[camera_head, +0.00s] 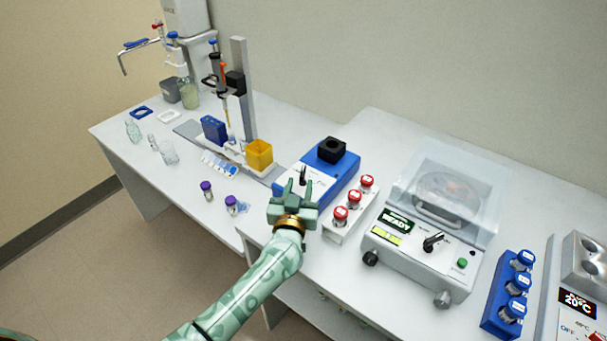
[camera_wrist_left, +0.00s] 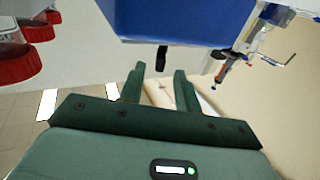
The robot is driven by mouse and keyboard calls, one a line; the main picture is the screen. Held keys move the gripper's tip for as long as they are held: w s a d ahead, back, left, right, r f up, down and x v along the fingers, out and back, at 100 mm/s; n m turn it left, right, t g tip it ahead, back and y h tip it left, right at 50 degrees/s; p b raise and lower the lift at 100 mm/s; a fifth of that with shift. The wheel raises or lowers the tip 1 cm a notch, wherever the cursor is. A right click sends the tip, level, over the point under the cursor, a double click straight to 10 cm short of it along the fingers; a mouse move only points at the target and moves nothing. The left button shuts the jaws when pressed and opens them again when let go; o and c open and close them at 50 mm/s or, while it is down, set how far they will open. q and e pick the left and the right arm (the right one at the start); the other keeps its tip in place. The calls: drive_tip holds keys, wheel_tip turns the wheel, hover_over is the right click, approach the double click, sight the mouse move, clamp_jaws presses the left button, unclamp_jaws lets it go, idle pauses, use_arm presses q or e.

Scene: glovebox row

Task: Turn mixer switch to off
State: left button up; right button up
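The mixer (camera_head: 325,177) is a blue box with a pale front panel and a black cup on top. Its small black switch (camera_head: 302,174) stands up from the panel. My left gripper (camera_head: 297,188), green with a brass-coloured wrist, is just in front of the panel, its fingertips near the switch. In the left wrist view the two fingers (camera_wrist_left: 158,76) are apart with nothing between them. The black switch (camera_wrist_left: 161,58) shows just beyond the tips, in line with the gap; I see no clear contact. The mixer's blue body (camera_wrist_left: 185,15) fills the top there. My right gripper is not in view.
A white rack with red-capped vials (camera_head: 354,199) stands close right of the mixer, and a centrifuge (camera_head: 425,245) beyond it. A yellow box (camera_head: 259,154) and a pipette stand (camera_head: 240,90) are to the left. Purple-capped vials (camera_head: 231,203) stand on the left bench.

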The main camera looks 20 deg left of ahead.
sight(304, 166)
use_arm(q)
drive_tip(key=w, duration=0.1)
drive_tip(key=w+b, duration=0.1)
drive_tip(key=w, duration=0.3)
drive_tip(key=shift+a+f+b, duration=0.15)
drive_tip(key=shift+a+b, duration=0.15)
drive_tip(key=shift+b, duration=0.05)
drive_tip(key=shift+w+a, duration=0.1)
drive_tip(key=shift+w, duration=0.55)
drive_tip(key=shift+r, duration=0.2)
clamp_jaws()
